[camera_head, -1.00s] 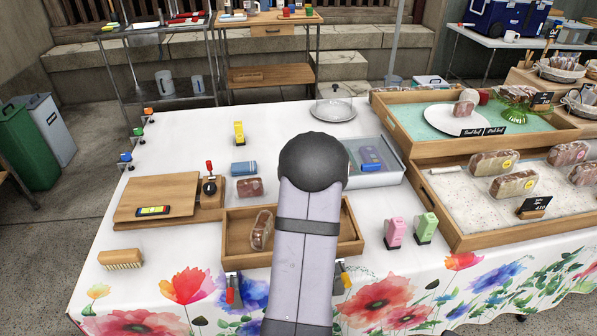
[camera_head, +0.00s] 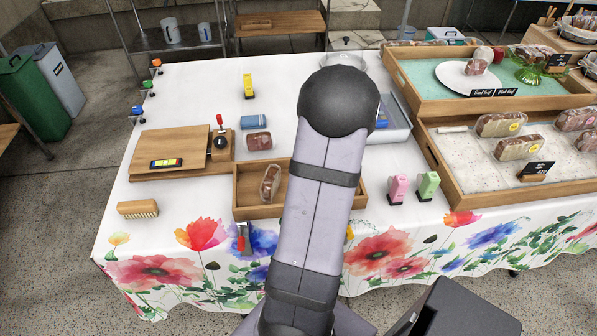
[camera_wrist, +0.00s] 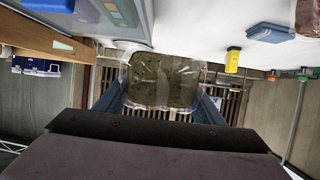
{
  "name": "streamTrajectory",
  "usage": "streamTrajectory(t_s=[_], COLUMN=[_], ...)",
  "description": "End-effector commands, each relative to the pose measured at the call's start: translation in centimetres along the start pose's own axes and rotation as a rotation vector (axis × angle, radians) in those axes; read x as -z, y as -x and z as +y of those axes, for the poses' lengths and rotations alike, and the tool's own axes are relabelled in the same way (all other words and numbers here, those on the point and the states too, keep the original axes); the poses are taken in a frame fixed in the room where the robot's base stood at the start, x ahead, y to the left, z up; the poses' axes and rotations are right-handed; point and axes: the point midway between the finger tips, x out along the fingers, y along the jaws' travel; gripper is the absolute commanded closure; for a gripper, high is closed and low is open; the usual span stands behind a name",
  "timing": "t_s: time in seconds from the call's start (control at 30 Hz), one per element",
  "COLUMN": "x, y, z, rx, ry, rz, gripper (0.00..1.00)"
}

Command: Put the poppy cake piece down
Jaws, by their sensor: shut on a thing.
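A clear-wrapped, greenish-brown cake piece (camera_wrist: 162,80), which I take to be the poppy cake piece, is held between the blue fingers of my gripper (camera_wrist: 160,98) in the wrist view. The white tablecloth (camera_wrist: 190,22) shows beyond it. I cannot tell whether the piece touches anything besides the fingers. In the head view my arm hides both the gripper and the piece. A wooden tray (camera_head: 243,212) sits near the table's front edge, partly behind my arm. A wrapped brown slice (camera_head: 270,183) leans in its left part; its right part is mostly hidden.
A wooden board (camera_head: 150,143), a reddish wrapped piece (camera_head: 258,142) and a brush (camera_head: 138,209) are at left. A grey bin (camera_head: 400,130) is partly hidden by my arm. The back-left cloth is mostly clear.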

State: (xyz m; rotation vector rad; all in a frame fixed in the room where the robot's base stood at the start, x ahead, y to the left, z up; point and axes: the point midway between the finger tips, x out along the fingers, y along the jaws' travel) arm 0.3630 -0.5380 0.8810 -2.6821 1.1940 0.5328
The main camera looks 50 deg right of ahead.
Motion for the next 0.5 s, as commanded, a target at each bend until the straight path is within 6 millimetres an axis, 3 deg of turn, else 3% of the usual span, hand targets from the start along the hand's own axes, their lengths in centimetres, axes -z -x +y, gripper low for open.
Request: streamTrajectory(t_s=[0.03,0.1,0.23,0.4,0.5], x=[1.1,1.1,-0.7,-4.4,-6.6], y=[1.1,2.2,4.8,8.5,10.6], z=[2.2,5.0,9.4,12.4,12.6], rx=[-0.034,-0.079,-0.157,-0.207,-0.202], ry=[-0.015,-0.035,-0.070,-0.092,-0.090], rz=[-0.001,-0.003,-0.008,-0.009,-0.008], gripper=[0.46,0.46,0.46,0.46,0.46])
